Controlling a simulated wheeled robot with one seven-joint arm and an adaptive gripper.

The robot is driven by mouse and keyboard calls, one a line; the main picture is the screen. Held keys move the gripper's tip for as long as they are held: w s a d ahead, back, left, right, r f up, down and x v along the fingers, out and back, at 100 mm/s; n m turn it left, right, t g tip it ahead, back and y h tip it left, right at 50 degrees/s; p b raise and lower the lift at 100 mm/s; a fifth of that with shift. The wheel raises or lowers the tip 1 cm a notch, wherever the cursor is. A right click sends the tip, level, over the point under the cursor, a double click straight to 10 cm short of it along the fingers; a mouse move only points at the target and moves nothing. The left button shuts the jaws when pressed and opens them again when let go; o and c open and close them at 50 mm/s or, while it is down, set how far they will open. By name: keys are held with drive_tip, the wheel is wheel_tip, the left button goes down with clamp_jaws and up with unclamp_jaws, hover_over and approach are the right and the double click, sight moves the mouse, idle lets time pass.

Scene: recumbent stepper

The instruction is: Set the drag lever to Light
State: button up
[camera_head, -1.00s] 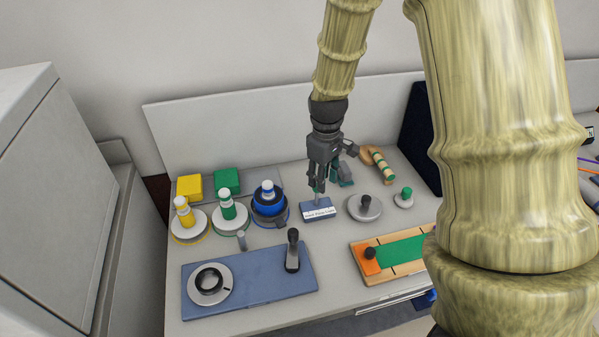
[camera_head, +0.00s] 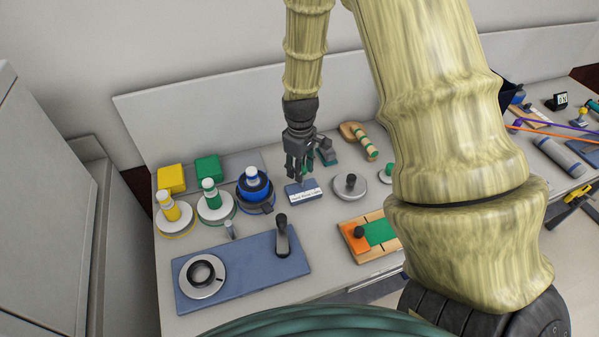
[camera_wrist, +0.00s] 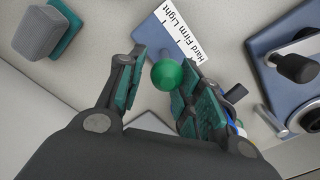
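The drag lever is a small blue block (camera_head: 306,193) with a white label. In the wrist view the label (camera_wrist: 186,32) reads Hard, Firm, Light, with Light at the upper end. The lever's round green knob (camera_wrist: 168,75) is between the fingers of my gripper (camera_wrist: 158,62). The right finger is very close to the knob or touching it; a gap shows on the left. My gripper is open. In the head view my gripper (camera_head: 300,174) is just above the block and hides the knob. The lever's exact setting cannot be told.
A blue plate (camera_head: 250,270) with a white-and-black dial and an upright black lever is in front. Yellow, green and blue bottles on round bases stand left. A grey disc (camera_head: 351,188) with a black knob is close on the right. A wooden board (camera_head: 352,251) is front right.

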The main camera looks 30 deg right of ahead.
drive_tip(key=shift+s+f, duration=0.6)
drive_tip(key=shift+s, duration=0.25)
drive_tip(key=shift+w+f, duration=0.55)
drive_tip(key=shift+f, duration=0.2)
drive_tip(key=shift+s+r, duration=0.25)
drive_tip(key=shift+s, duration=0.05)
drive_tip(key=shift+w, duration=0.1)
clamp_jaws()
